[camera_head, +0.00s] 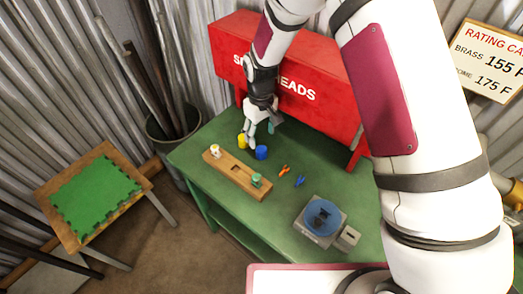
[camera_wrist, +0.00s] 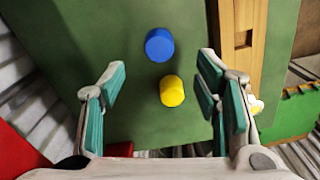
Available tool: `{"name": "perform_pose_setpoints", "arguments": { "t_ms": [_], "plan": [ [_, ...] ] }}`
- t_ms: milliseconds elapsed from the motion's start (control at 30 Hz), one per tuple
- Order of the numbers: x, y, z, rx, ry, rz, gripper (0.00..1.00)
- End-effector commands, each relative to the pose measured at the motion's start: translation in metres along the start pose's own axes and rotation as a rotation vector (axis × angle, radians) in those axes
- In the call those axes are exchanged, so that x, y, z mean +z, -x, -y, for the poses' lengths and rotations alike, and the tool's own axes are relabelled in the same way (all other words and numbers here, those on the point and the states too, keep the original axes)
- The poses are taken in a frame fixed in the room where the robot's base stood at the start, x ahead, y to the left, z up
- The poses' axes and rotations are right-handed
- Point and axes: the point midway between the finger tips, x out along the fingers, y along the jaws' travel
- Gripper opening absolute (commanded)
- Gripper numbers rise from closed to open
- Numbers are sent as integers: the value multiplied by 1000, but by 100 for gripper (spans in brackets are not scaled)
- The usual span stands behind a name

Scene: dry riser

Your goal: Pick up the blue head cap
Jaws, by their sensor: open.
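The blue head cap (camera_head: 262,152) is a small blue cylinder on the green table, beside a yellow cap (camera_head: 242,141). In the wrist view the blue cap (camera_wrist: 159,45) lies beyond my fingertips, and the yellow cap (camera_wrist: 172,91) lies between the fingers and nearer the palm. My gripper (camera_head: 258,128) hangs above the table just behind the two caps. In the wrist view my gripper (camera_wrist: 158,82) is open with nothing held, its teal pads spread wide. Neither cap appears to be touched by a finger.
A wooden block (camera_head: 236,174) with a white-and-gold piece and a green piece stands in front of the caps. Orange (camera_head: 284,170) and blue (camera_head: 299,181) small parts lie to the right, near a grey device (camera_head: 321,219). A red cabinet (camera_head: 290,75) stands behind.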

Motion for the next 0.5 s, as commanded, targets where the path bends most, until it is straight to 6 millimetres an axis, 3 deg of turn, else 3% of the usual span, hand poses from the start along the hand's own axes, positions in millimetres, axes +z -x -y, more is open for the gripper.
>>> {"name": "perform_pose_setpoints", "arguments": {
  "t_ms": [100,500],
  "plan": [
    [0,-20,-1,-1,0,2,57],
    [2,-48,-1,0,0,2,57]
  ]
}}
